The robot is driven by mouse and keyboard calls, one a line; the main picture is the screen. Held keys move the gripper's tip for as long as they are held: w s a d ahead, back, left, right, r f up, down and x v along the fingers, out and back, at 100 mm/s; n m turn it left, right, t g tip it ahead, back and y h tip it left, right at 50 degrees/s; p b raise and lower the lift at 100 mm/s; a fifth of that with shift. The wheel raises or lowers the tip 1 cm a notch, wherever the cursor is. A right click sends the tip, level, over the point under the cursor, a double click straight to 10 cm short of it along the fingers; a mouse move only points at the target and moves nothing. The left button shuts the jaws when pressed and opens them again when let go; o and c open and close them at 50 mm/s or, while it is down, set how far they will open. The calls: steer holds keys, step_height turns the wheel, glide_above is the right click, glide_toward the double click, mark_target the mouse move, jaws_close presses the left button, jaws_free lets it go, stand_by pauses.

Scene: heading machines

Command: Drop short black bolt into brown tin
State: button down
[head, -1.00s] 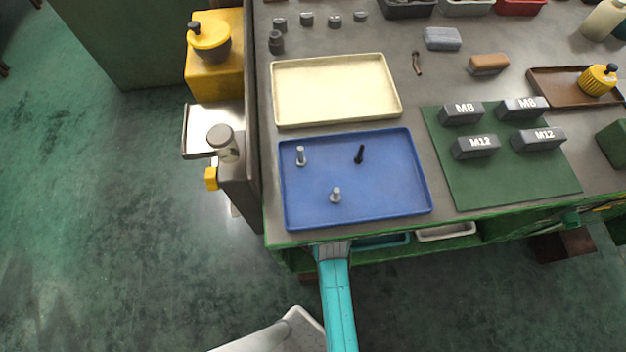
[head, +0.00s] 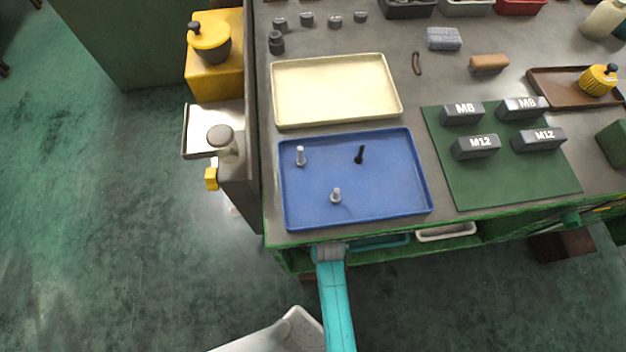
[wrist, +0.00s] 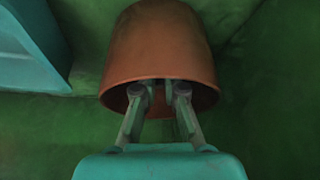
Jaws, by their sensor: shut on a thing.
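The brown tin (wrist: 160,45) fills the upper middle of the wrist view, with its wide rim towards me. My gripper (wrist: 160,92) is at this rim, its two fingers a little apart and overlapping the mouth. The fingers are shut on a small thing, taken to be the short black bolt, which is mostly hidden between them. In the head view my gripper and the tin are hidden below the table edge.
A teal bin (wrist: 30,45) is at the upper left of the wrist view. A white bin (head: 445,231) sits under the table's front edge. A cream tray (head: 335,90) and a green mat (head: 480,185) with labelled blocks are on the table.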

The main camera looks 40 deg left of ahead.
steer(key=shift+f, duration=0.25)
steer(key=c, duration=1.3)
jaws_free()
steer(key=shift+o, duration=0.2)
steer(key=shift+r, duration=0.3)
steer(key=v, duration=0.8)
steer(key=shift+a+r, duration=0.1)
